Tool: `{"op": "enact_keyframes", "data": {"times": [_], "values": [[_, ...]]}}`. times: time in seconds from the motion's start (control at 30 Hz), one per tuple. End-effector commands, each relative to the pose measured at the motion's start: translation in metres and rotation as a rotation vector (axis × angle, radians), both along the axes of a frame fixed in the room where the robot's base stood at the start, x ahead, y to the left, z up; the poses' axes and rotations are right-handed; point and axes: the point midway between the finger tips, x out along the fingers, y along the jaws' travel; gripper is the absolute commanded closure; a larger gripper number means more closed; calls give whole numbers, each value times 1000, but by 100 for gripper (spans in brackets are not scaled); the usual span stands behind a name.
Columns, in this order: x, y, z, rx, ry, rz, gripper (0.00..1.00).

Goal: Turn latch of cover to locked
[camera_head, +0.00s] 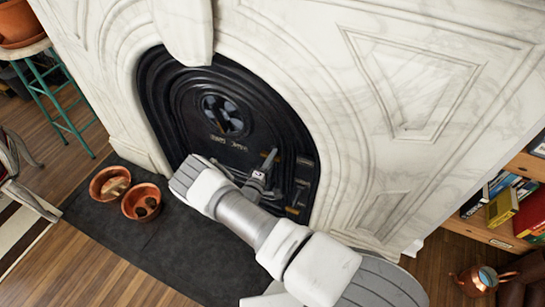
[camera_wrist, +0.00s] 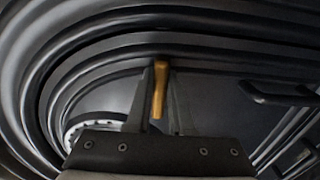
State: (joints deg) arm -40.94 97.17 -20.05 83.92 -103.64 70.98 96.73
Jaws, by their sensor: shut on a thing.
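The black arched cover (camera_head: 176,105) fills the opening of the marble fireplace in the head view. Its dark panel (camera_wrist: 215,95) and curved ridges fill the wrist view. The latch (camera_wrist: 159,92) is a small brass-coloured handle, pointing roughly up and down in the wrist view. My gripper (camera_wrist: 160,80) has one finger on each side of the latch and is shut on it. In the head view my gripper (camera_head: 266,168) is at the right part of the cover, and I cannot make out the latch there.
White marble (camera_head: 310,100) surrounds the cover. Two copper bowls (camera_head: 142,202) stand on the dark hearth slab (camera_head: 185,245), left of my arm. A green-legged stool (camera_head: 57,100) is at far left. A bookshelf (camera_head: 495,232) and a copper pot (camera_head: 478,280) are at right.

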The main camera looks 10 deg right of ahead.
Motion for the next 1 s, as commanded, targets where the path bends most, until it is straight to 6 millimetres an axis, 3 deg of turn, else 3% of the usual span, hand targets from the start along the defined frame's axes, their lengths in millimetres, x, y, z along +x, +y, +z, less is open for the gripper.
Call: {"op": "enact_keyframes", "data": {"times": [0.33, 0.37, 0.5, 0.83, 1.0], "values": [[0, 0, 0, 6, -3, 0, 100], [0, 0, 0, 6, -3, 0, 75], [0, 0, 0, 5, -2, 0, 50], [-2, 2, 0, 3, -1, 0, 50], [-18, 14, 2, 4, 0, 3, 50]]}}
